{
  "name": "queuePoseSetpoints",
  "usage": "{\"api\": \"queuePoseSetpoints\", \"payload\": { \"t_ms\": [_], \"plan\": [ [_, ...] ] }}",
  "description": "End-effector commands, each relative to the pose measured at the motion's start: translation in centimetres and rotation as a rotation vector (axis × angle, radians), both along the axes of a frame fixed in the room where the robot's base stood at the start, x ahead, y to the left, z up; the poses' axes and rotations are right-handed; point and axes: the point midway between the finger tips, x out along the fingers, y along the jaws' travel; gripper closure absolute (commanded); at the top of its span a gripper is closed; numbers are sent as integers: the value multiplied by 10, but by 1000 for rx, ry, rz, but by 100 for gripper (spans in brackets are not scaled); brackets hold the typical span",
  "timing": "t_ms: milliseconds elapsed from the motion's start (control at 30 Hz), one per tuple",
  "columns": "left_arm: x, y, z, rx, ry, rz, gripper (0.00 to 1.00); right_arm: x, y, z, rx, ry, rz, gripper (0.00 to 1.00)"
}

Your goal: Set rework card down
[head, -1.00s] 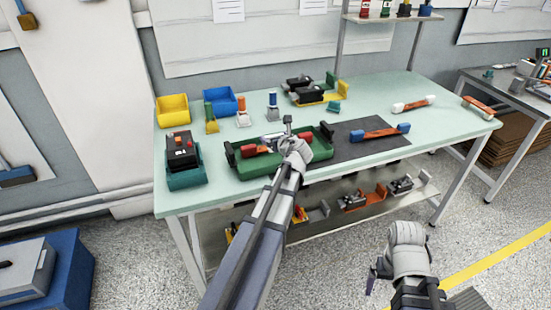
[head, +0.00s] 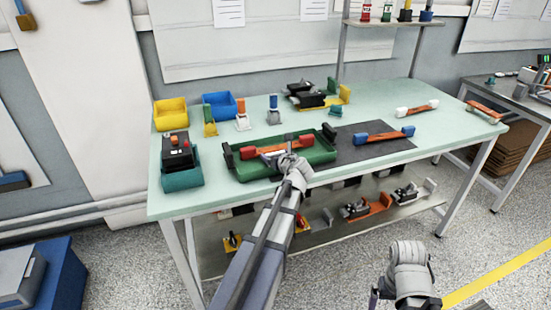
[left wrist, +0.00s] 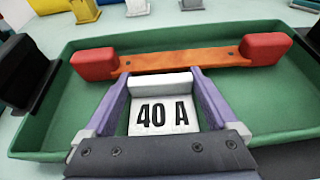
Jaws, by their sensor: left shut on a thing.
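My left gripper (head: 283,160) reaches over the green tray (head: 240,172). In the left wrist view its two purple fingers (left wrist: 163,103) are shut on a white card (left wrist: 163,115) marked "40 A". The card lies in front of an orange bar with red end blocks (left wrist: 185,60) in the tray, and its top edge is close to the bar. I cannot tell whether the card touches the tray floor. In the head view the card is small and partly hidden by the gripper. My right gripper (head: 378,297) hangs low in front of the table; its jaws are unclear.
A dark mat (head: 372,150) with a blue-ended orange bar (head: 383,136) lies right of the tray. A teal holder with a black box (head: 178,152) stands left. Yellow (head: 171,115) and blue (head: 219,105) bins stand behind. The table's right part has free room.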

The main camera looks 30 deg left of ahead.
Motion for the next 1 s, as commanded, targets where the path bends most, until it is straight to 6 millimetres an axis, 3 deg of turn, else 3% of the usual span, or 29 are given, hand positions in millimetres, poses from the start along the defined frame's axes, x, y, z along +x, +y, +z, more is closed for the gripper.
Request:
{"api": "queuePoseSetpoints", "payload": {
  "t_ms": [200, 233, 267, 633, 1000],
  "plan": [
    [0, 0, -4, 0, 0, 0, 61, 0, 0, -4, 0, 0, 0, 2],
    [0, 0, -3, 0, 0, 0, 5, 0, 0, -3, 0, 0, 0, 2],
    [0, 0, -2, 0, 0, 0, 2, 0, 0, -2, 0, 0, 0, 2],
    [-2, -2, 4, 0, 0, -1, 0, 0, 0, 4, 0, 0, 0, 2],
    [-48, -53, 33, 0, 0, -3, 0, 0, 0, 33, 0, 0, 0, 2]
  ]
}}
